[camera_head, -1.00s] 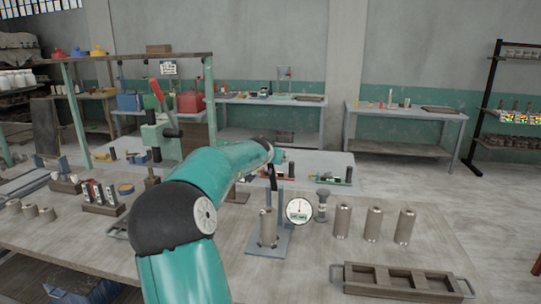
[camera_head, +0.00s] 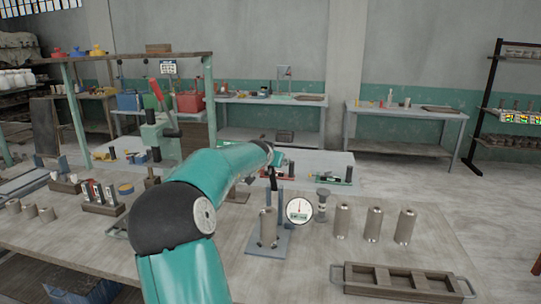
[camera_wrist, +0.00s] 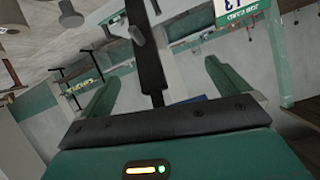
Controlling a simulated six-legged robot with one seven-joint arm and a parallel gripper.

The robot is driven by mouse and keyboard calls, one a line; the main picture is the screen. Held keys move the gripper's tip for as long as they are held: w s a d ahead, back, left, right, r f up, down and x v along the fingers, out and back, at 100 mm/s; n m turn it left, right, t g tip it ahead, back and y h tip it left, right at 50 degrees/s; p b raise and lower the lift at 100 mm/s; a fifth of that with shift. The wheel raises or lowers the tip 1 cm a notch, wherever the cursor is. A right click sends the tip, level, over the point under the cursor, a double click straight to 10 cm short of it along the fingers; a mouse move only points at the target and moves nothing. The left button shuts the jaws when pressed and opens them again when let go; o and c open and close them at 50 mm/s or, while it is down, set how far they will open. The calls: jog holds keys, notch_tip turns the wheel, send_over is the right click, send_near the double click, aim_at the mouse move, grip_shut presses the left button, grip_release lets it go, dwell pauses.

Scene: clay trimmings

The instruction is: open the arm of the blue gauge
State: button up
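The blue gauge stands on the bench in the head view, with a blue-grey base plate (camera_head: 262,251), an upright post and a round white dial (camera_head: 299,210) at its right. A metal cylinder (camera_head: 267,228) stands upright on its base. My gripper (camera_head: 275,168) is above and behind the gauge, near the top of its post, and partly hidden by my arm. In the wrist view my gripper (camera_wrist: 160,74) has its two teal fingers wide apart. A dark bar (camera_wrist: 150,65) lies between them with a gap on both sides; I cannot tell for certain whether it is the gauge's arm.
Several metal cylinders (camera_head: 373,224) stand to the right of the gauge. A wooden tray (camera_head: 398,290) with compartments lies at the front right. A red gauge (camera_head: 284,174) and a green gauge (camera_head: 334,181) stand farther back. A press with a red lever (camera_head: 156,93) stands at left.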

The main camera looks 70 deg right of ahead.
jog(key=shift+a+r, duration=0.3)
jog(key=shift+r, duration=0.2)
jog(key=v, duration=1.3)
jog(key=shift+a+f, duration=0.2)
jog(key=shift+s, duration=0.1)
jog(key=shift+c, duration=0.4)
